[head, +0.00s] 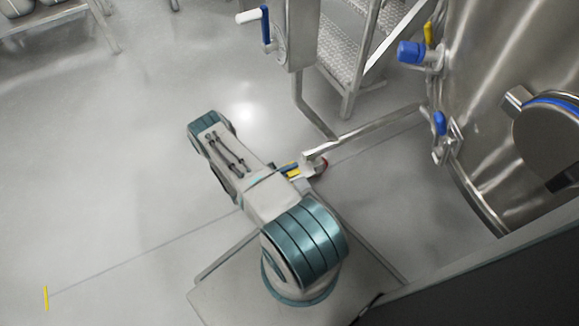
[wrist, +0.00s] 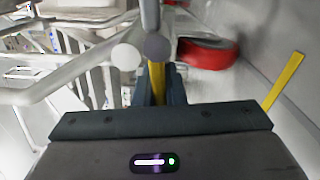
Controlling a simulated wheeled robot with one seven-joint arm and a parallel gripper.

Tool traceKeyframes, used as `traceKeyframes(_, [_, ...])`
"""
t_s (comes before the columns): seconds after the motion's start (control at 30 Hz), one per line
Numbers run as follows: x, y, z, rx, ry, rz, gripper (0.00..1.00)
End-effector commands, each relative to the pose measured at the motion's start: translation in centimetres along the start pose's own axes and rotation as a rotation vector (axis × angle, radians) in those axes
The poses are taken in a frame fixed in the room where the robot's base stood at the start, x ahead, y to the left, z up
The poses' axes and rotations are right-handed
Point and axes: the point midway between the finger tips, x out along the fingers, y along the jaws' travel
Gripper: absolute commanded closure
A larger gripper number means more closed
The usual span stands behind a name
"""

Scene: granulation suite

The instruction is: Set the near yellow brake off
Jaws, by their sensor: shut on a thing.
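The near yellow brake is a narrow yellow lever (wrist: 157,82) seen upright between my fingers in the wrist view. A bit of yellow (head: 292,173) also shows beside my arm in the head view. My gripper (wrist: 157,96) is shut on the lever, with a dark finger on either side. A red caster wheel (wrist: 208,52) lies just beyond and to the right of the lever; its edge shows in the head view (head: 323,166). My arm hides most of the gripper in the head view, and the lever's ends are hard to make out.
A steel frame leg (head: 370,130) runs from the caster toward a large steel vessel (head: 470,130) with blue-handled valves on the right. Metal steps (head: 335,50) stand behind. A yellow floor strip (wrist: 284,80) lies right in the wrist view. The floor at left (head: 100,170) is clear.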

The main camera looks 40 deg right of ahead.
Motion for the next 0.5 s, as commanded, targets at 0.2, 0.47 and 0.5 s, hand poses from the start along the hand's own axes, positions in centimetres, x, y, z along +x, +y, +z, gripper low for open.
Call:
traceKeyframes(0.2, [-0.05, -0.01, -0.06, 0.001, 0.001, -0.001, 0.68])
traceKeyframes(0.47, [-0.30, 0.05, -0.07, 0.000, 0.002, 0.000, 0.68])
traceKeyframes(0.5, [-0.59, 0.08, -0.08, 0.000, 0.002, 0.000, 0.68])
